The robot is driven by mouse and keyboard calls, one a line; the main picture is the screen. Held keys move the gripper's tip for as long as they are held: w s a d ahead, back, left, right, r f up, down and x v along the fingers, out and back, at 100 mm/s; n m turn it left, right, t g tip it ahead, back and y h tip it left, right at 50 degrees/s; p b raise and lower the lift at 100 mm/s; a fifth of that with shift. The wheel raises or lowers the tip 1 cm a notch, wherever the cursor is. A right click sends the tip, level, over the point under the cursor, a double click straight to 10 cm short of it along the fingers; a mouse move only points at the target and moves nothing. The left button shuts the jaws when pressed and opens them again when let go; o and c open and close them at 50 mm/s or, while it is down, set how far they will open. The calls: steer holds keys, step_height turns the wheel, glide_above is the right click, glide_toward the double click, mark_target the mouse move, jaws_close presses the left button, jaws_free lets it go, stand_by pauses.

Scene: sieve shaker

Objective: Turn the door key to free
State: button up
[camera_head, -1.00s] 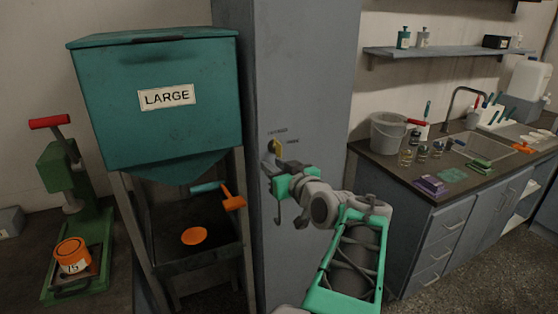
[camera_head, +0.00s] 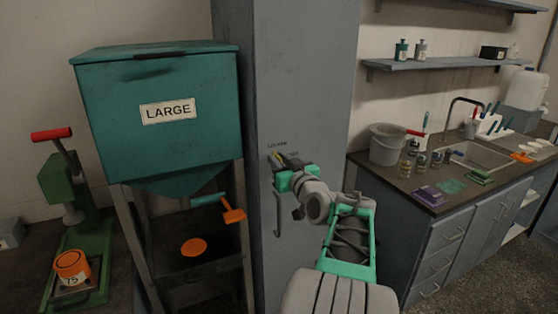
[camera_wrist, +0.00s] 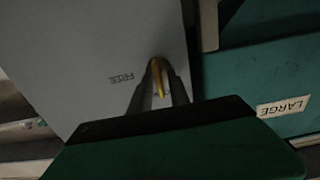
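The yellow door key (camera_head: 276,156) sits in the lock on the tall grey cabinet (camera_head: 303,70), under small printed lettering. My gripper (camera_head: 281,161) is at the key and hides most of it in the head view. In the wrist view the key (camera_wrist: 157,78) shows between the two dark fingers of my gripper (camera_wrist: 160,82), one on each side. The fingers are close to the key, but I cannot tell whether they press on it. The word FREE (camera_wrist: 122,79) is printed on the door left of the key in the wrist view.
A door handle (camera_head: 278,214) hangs below the lock. A counter (camera_head: 400,178) with a bucket (camera_head: 387,143) and bottles is on the right.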

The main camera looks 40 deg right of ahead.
jaws_close()
steer(key=shift+m+b, duration=0.3)
steer(key=shift+m, duration=0.2)
steer(key=m, duration=0.2)
steer(key=m+b, duration=0.1)
steer(key=shift+d+f+m, duration=0.1)
steer(key=shift+d+m, duration=0.15)
steer(key=shift+m, duration=0.15)
steer(key=m+p, duration=0.1)
steer(key=m, duration=0.3)
steer(key=m+p, duration=0.1)
steer(key=m, duration=0.3)
steer(key=m+p, duration=0.1)
steer(key=m, duration=0.4)
steer(key=shift+s+d+f+p, duration=0.2)
steer(key=shift+d+f+p, duration=0.1)
steer(key=shift+f+p, duration=0.1)
steer(key=shift+f, duration=0.1)
